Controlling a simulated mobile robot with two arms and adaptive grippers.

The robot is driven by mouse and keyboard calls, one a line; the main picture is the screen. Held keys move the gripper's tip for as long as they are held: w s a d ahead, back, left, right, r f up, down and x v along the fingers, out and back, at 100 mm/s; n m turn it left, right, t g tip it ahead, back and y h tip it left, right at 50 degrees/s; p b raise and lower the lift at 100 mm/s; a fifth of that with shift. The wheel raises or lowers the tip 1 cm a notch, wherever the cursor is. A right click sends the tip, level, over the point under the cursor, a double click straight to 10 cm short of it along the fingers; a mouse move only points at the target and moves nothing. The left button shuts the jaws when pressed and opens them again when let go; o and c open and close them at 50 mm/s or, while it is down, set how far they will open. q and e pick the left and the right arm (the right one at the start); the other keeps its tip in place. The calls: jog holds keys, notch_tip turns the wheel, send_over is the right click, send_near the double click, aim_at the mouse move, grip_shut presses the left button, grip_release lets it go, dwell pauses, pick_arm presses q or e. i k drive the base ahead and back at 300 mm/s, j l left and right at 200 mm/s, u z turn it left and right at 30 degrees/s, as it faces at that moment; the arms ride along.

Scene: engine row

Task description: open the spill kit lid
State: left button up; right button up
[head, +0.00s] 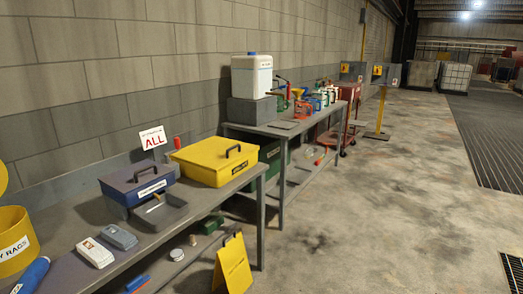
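A yellow box (207,176) with a dark label on its front stands at the right end of the near bench; I take it for the spill kit, though the label is too small to read surely. Its yellow lid (208,151) lies flat on top and looks closed. A black handle (234,149) arches up from the lid near its right side. Neither of my grippers shows in the head view.
A blue box (135,185) with a handle and a grey tray (160,213) are left of the yellow box on the near bench (110,262). A yellow floor sign (233,264) stands below. The concrete floor (370,220) to the right is clear.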

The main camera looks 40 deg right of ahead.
aim_at(215, 155)
jog(key=z, duration=1.05)
jog(key=i+l+u, duration=0.15)
jog(key=i+l, duration=0.25)
jog(key=i+l+u, duration=0.15)
jog(key=i+l, duration=0.35)
jog(key=i+l+u, duration=0.15)
jog(key=i+l, duration=0.35)
jog(key=i+l+u, duration=0.2)
jog(key=i+l, duration=0.2)
jog(key=l, duration=0.2)
